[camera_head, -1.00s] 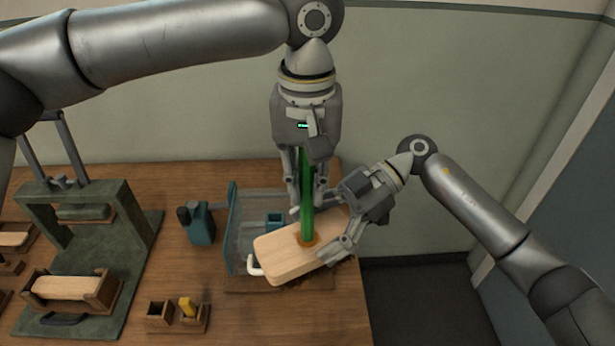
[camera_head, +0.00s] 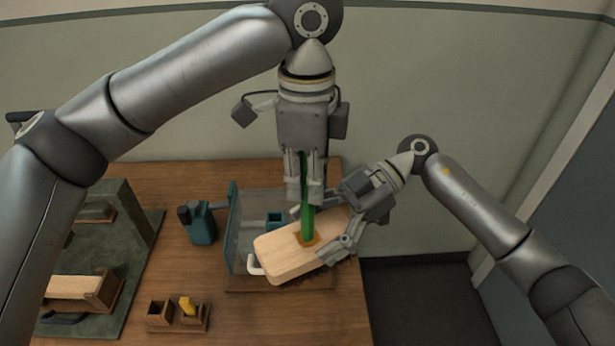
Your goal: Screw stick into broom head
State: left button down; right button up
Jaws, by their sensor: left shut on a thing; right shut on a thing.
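The green stick (camera_head: 308,222) stands upright, its lower end at the orange-brown ring (camera_head: 308,239) on top of the broom head (camera_head: 283,261). The broom head is a pale wooden block with dark bristles below, lying at a slant. My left gripper (camera_head: 306,192) points down from above and is shut on the stick, which shows below and between its fingers. My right gripper (camera_head: 340,240) reaches in from the right and is shut on the right part of the broom head. How deep the stick sits in the head cannot be seen.
A clear-walled teal fixture (camera_head: 233,228) with a white handle stands behind and left of the head. A teal bottle-like device (camera_head: 200,225) stands farther left. A small wooden box (camera_head: 160,314) with a yellow piece is in front. A green press (camera_head: 130,215) is at the left.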

pick_arm(q)
jog(key=m, duration=0.5)
jog(key=shift+w, duration=0.1)
jog(key=c, duration=1.4)
grip_release()
jog(key=shift+r, duration=0.1)
notch_tip(320, 180, up, 4)
jog(key=shift+r, duration=0.15)
jog(key=shift+o, duration=0.2)
